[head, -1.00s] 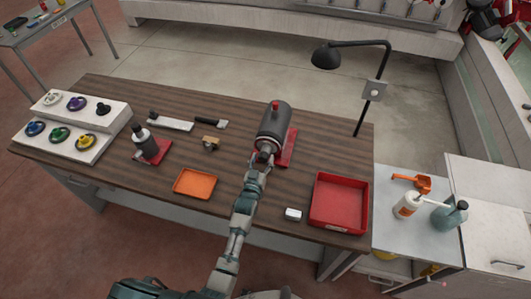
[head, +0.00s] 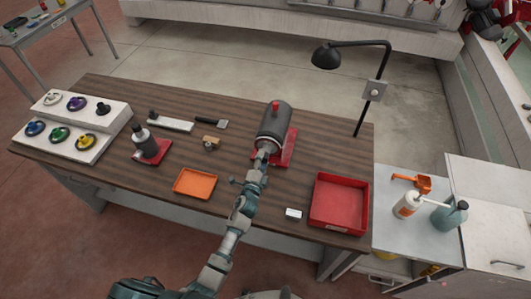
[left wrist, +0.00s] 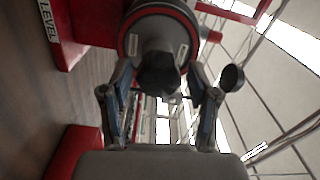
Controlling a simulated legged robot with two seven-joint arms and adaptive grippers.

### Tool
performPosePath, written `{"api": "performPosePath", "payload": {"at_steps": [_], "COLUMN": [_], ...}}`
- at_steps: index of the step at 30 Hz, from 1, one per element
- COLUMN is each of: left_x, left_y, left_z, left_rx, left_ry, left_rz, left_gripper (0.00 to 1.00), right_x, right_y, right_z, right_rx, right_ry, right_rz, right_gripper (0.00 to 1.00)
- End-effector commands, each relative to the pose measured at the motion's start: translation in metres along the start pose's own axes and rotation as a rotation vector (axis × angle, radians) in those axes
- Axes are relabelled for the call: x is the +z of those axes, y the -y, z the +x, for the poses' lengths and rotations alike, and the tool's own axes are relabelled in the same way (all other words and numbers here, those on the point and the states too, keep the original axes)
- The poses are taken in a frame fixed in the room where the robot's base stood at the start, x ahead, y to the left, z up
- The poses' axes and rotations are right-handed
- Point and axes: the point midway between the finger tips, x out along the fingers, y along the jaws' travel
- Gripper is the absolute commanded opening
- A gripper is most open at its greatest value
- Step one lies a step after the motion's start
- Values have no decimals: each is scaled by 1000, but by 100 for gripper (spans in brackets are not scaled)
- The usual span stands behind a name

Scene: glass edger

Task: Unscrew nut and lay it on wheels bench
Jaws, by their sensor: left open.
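A dark grey cylindrical machine head (head: 274,122) with a red knob on top stands on a red base (head: 290,148) on the brown wooden bench (head: 120,178). My left gripper (head: 261,154) is at the near end of this head. In the left wrist view, the fingers of my left gripper (left wrist: 162,78) stand apart on both sides of a dark, blunt end piece (left wrist: 158,74), probably the nut, in front of the grey, red-ringed housing (left wrist: 160,28). I cannot tell whether the fingers touch it. My right gripper is not in view.
An orange tray (head: 194,182) and a red bin (head: 340,203) lie near the front edge, with a small white block (head: 293,214) between. A rack of coloured wheels (head: 62,134) stands left. A lamp (head: 327,56) rises at the back right.

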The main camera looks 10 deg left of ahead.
Motion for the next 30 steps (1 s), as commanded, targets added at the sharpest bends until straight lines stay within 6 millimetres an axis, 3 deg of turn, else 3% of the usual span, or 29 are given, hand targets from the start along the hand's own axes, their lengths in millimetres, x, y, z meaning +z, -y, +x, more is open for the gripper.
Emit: {"api": "performPosePath", "payload": {"at_steps": [6,8,13,17,20,30], "left_x": [-1,-1,-1,-1,-1,-1], "left_y": [-1,-1,-1,-1,-1,-1], "left_z": [0,0,0,0,0,-1], "left_rx": [0,0,0,1,1,-1], "left_ry": [0,0,0,0,2,1], "left_rz": [-3,-3,-4,-57,-305,-1479], "left_gripper": [60,48,5,4,4,4], "right_x": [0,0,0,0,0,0], "right_y": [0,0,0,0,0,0], "right_z": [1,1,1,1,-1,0], "right_rx": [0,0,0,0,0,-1], "right_ry": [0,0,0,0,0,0], "right_rz": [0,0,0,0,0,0], "right_gripper": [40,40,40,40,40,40]}}
